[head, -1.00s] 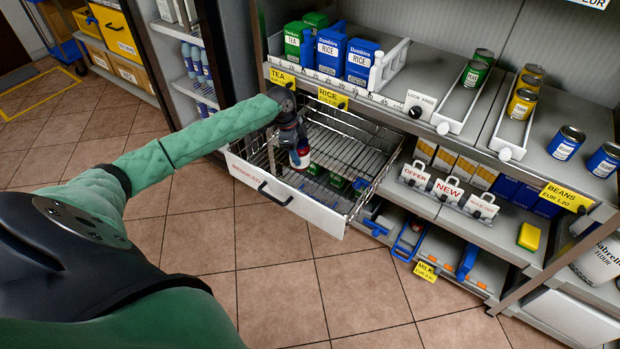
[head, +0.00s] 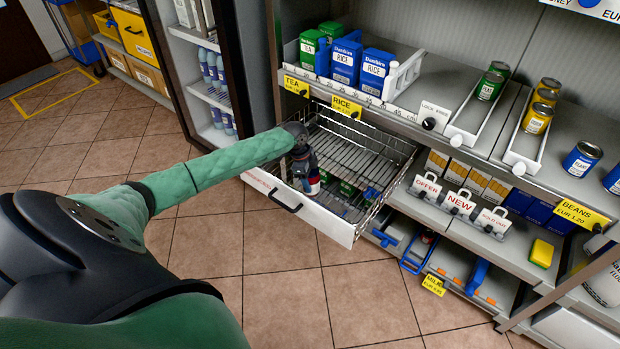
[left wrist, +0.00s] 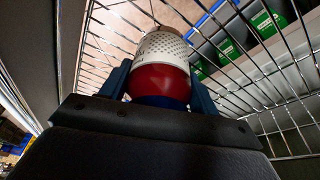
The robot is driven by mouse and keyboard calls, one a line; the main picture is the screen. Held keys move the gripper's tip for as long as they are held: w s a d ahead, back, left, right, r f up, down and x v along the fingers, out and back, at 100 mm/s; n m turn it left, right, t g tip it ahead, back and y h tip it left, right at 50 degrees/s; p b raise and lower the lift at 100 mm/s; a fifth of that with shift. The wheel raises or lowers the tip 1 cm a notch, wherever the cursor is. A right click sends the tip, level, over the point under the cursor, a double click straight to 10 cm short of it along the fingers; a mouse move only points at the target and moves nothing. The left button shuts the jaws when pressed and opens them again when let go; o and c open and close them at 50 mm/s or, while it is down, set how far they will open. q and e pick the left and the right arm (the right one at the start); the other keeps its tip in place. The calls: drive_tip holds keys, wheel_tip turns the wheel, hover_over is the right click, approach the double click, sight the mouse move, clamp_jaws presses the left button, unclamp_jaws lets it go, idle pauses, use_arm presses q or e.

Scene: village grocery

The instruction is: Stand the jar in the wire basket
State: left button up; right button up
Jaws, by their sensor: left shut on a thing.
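The jar (left wrist: 160,62) shows a white dotted band, a red band and a blue part in the left wrist view. My left gripper (left wrist: 158,90) is shut on it, with one dark finger on each side. In the head view my left gripper (head: 304,168) points down inside the wire basket (head: 362,150), near its front left, and the jar (head: 313,186) shows partly below it. The basket is a pulled-out wire drawer with a white front panel. I cannot tell whether the jar's base touches the wire floor. My right gripper is not in view.
Green packs (left wrist: 264,22) show through the wires beneath the basket. The shelf with rice boxes (head: 345,63) and a price rail overhangs the basket's back. The basket's back and right are free.

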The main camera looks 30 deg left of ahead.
use_arm(q)
drive_tip(key=shift+r, duration=0.1)
drive_tip(key=o, duration=1.4)
drive_tip(key=v, duration=1.2)
